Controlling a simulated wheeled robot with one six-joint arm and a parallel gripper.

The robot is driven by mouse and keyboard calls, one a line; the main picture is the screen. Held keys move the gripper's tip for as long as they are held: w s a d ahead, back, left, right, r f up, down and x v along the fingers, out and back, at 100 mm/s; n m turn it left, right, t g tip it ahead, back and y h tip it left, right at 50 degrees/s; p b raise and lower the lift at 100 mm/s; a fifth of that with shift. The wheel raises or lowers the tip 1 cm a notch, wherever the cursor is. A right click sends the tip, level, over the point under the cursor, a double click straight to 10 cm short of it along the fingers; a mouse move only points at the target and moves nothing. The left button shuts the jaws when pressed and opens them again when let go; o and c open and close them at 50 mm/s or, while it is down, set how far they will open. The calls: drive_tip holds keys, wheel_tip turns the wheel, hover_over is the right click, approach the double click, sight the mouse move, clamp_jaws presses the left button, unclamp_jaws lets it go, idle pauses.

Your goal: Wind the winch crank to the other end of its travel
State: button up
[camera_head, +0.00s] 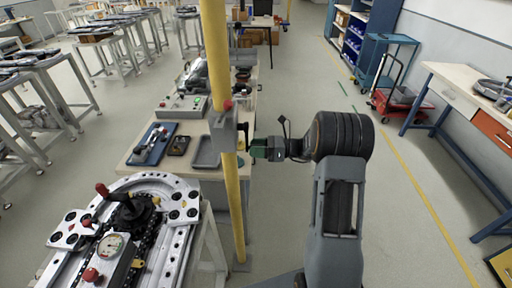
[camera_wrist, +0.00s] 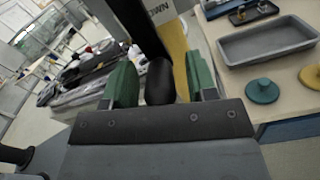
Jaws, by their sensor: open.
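A grey winch box (camera_head: 223,130) with a red knob on top is mounted on a yellow post, left of centre in the head view. A dark crank arm (camera_head: 243,130) shows on its right side. In the wrist view, part of a label reading "OWN" shows near the top, and a black handle grip (camera_wrist: 160,83) stands between the green finger pads. My gripper (camera_head: 258,148) is beside the post, pointing left at the crank. In the wrist view my gripper (camera_wrist: 161,80) is open, with a pad on either side of the grip; contact cannot be told.
The yellow post (camera_head: 233,200) rises beside my gripper. Behind it is a workbench (camera_head: 185,160) with trays and parts. A ring track (camera_head: 180,240) with red knobs stands at lower left. The aisle floor to the right (camera_head: 400,220) is clear.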

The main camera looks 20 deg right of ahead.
drive_tip(key=shift+c, duration=0.4)
clamp_jaws()
